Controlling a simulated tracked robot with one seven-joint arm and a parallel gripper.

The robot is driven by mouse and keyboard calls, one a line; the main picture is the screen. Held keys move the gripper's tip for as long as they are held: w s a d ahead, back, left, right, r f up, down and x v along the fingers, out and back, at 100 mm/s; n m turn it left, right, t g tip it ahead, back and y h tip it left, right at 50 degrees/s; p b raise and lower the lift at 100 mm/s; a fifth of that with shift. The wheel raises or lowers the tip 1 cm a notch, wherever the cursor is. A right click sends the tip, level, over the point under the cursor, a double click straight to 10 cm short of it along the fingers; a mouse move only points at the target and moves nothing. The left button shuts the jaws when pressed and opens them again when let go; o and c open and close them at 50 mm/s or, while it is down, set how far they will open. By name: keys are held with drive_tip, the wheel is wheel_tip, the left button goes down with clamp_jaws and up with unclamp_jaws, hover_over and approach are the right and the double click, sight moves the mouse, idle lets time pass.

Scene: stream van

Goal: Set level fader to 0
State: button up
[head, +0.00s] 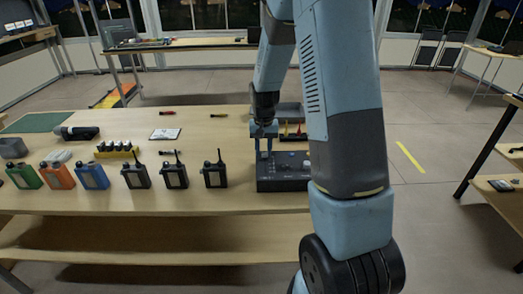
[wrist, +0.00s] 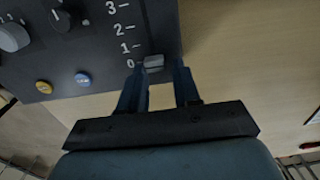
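The dark control box (head: 283,178) stands at the right front of the workbench, and my gripper (head: 264,152) points down at its left part. In the wrist view the level fader's grey knob (wrist: 154,62) is beside the 0 mark (wrist: 130,63), at the low end of the printed scale, where 1, 2 and 3 also show. My gripper (wrist: 160,66) is open with the knob between its fingertips. The left fingertip is close to the knob; a gap shows on the right. I cannot tell whether the left finger touches it.
The box also carries a yellow button (wrist: 44,87), a blue button (wrist: 83,79) and dark knobs (wrist: 61,19). Several handheld radios (head: 215,174) stand left of the box on the workbench (head: 215,200). Small tools lie behind. Bare bench top lies between them.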

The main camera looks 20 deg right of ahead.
drive_tip(key=o, duration=0.4)
wheel_tip(320, 180, up, 14)
drive_tip(key=shift+f, duration=0.2)
idle(0.5)
drive_tip(key=shift+s, duration=0.1)
drive_tip(key=s+a+r+n+t, duration=0.2)
drive_tip(key=s+r+t, duration=0.1)
drive_tip(key=s+r, duration=1)
drive_tip(key=s+t, duration=0.1)
drive_tip(key=s, duration=0.4)
drive_tip(key=s+a+r+n, duration=0.1)
drive_tip(key=s, duration=0.4)
drive_tip(key=s+t, duration=0.1)
drive_tip(key=s, duration=0.3)
drive_tip(key=shift+s+a+r+n+t, duration=0.3)
drive_tip(key=shift+s+a, duration=0.1)
